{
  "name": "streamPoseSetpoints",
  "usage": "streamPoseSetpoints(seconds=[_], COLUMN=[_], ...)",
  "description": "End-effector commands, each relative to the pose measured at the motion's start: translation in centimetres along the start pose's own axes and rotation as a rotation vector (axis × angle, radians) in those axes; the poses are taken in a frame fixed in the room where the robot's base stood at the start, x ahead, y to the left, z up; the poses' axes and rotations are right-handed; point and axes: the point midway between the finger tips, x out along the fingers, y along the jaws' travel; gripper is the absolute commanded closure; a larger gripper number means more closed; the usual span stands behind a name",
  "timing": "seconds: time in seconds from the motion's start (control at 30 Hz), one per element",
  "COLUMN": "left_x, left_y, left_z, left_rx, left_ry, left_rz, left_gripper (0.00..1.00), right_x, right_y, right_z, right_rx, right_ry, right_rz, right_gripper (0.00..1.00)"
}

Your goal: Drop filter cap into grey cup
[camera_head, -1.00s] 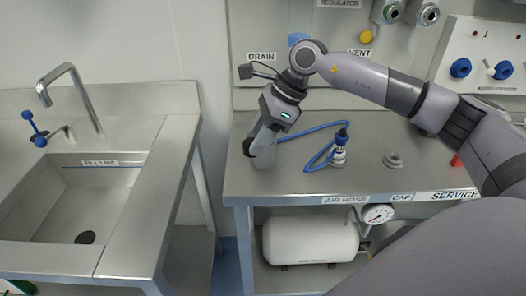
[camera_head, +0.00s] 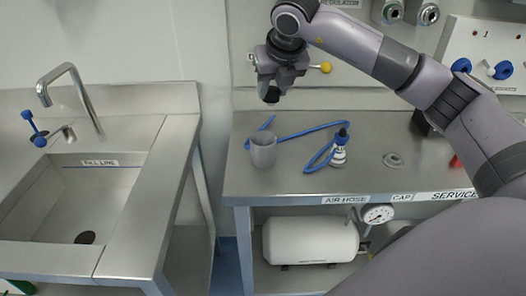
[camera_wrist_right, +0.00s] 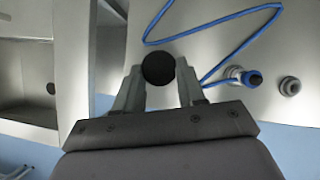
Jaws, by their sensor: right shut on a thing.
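My right gripper (camera_head: 272,88) is raised above the bench and shut on a dark round piece, which I take to be the filter cap (camera_head: 271,95). In the right wrist view the cap (camera_wrist_right: 158,68) is a black disc between the two fingers. The grey cup (camera_head: 263,149) stands upright on the bench, below the gripper in the head view and apart from it. I cannot make out the cup in the wrist view. My left gripper is not in view.
A blue hose (camera_head: 310,131) lies behind and right of the cup. A sink (camera_head: 80,195) is at the left, across a gap.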

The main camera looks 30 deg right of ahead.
Motion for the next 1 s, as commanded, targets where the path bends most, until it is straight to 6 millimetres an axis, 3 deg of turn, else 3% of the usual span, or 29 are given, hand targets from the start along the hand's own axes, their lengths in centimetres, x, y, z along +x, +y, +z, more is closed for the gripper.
streamPoseSetpoints(seconds=[0.6,0.9,0.93,1.0], left_x=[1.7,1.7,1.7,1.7], left_y=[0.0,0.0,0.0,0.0], left_z=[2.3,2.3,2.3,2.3], left_rx=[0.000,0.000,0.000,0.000], left_ry=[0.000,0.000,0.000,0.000], left_rz=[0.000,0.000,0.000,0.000], left_gripper=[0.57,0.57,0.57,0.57], right_x=[5.0,5.2,5.2,5.2], right_y=[0.0,0.0,0.0,0.0], right_z=[-2.8,-2.9,-2.9,-2.9], right_rx=[0.004,0.004,0.004,0.004], right_ry=[0.002,0.002,0.002,0.002], right_rz=[-0.001,-0.001,-0.001,-0.001], right_gripper=[1.00,1.00,0.57,0.35])
